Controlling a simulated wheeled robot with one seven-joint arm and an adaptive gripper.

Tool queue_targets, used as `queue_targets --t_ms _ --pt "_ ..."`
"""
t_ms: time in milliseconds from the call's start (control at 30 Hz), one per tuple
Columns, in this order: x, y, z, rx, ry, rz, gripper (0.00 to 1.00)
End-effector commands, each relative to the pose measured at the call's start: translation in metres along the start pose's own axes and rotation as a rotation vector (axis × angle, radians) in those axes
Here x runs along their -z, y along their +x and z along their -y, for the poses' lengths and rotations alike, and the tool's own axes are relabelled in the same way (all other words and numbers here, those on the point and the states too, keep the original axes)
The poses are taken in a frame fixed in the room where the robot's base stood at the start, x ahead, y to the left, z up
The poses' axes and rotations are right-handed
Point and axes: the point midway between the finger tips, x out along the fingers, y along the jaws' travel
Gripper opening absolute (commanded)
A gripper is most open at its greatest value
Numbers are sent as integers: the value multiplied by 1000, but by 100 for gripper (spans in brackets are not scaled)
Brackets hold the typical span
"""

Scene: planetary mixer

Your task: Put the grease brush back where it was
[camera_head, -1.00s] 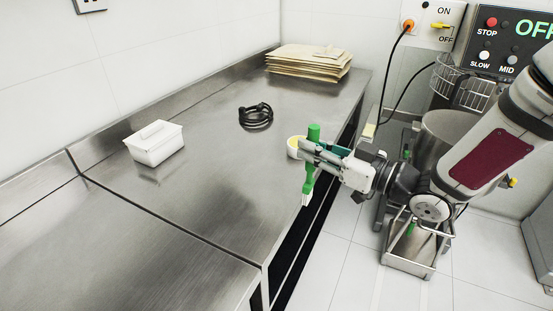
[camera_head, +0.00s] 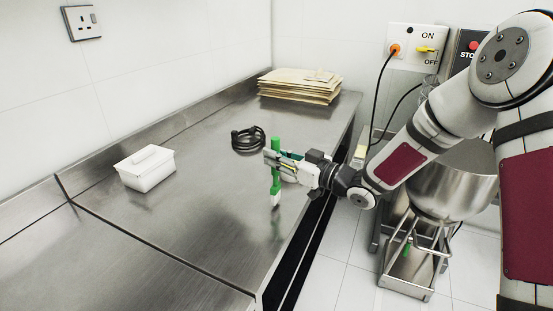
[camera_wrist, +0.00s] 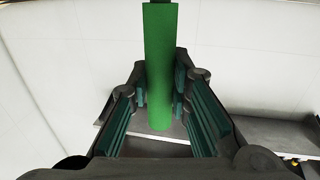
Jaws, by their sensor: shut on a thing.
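The grease brush (camera_head: 275,146) has a green handle and pale bristles. It hangs upright, bristles down, near the right edge of the steel table (camera_head: 190,235). My gripper (camera_head: 273,160) is shut on its handle, reaching in from the right. In the wrist view the green handle (camera_wrist: 160,65) stands between the teal-padded fingers. I cannot tell whether the bristles touch the table top.
A white lidded box (camera_head: 147,170) stands at the left. A coiled black cable (camera_head: 248,139) lies behind the brush. A pile of tan sheets (camera_head: 300,88) is at the back. The mixer bowl (camera_head: 452,180) is at the right. The front middle of the table is clear.

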Motion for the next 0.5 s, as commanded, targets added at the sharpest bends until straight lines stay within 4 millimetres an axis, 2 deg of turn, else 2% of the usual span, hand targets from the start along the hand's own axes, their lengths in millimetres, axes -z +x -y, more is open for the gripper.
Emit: queue_targets --t_ms 100,433,467,500 --pt "-10 0 0 1 0 -1 0" --pt "-13 0 0 1 -1 -1 0" --pt "-13 0 0 0 -1 -1 20" --pt "-13 0 0 0 -2 -1 30"
